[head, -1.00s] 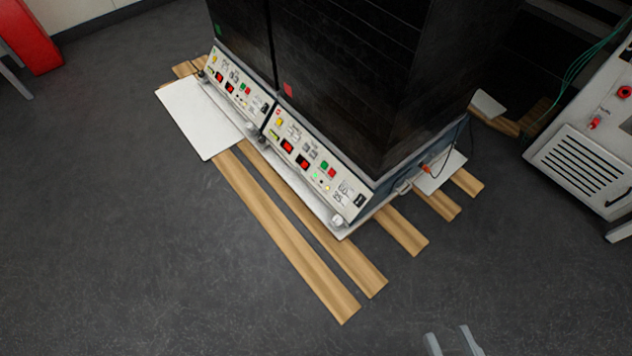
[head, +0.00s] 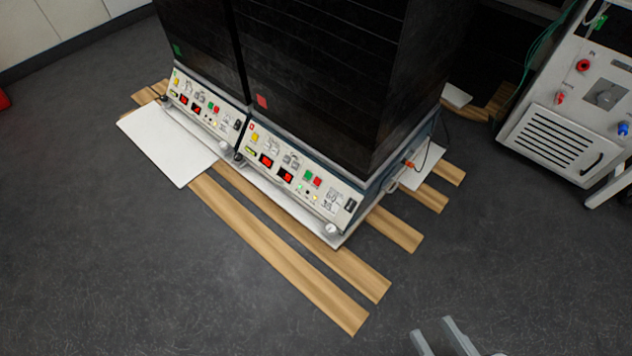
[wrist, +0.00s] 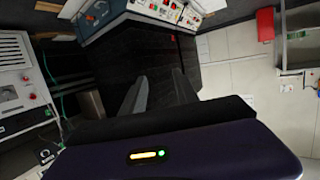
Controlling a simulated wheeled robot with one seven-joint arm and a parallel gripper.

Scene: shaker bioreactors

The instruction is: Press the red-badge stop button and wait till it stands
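Two dark shaker units stand side by side. The right one carries a red badge (head: 262,101), the left one a green badge (head: 177,50). Below the red badge is a sloped control panel (head: 300,178) with lit red displays, a green button (head: 308,175) and a red button (head: 317,182) beside it. The left unit's panel (head: 205,110) has a similar pair. My gripper (head: 434,330) is at the bottom edge of the head view, apart from the panels, its two fingers spread and empty. In the wrist view, the fingers (wrist: 160,92) also show apart, with the panels beyond at the top.
Wooden planks (head: 290,270) lie under and in front of the shakers, with a white board (head: 168,145) at the left. A white cabinet (head: 575,110) with colored fittings stands at the right.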

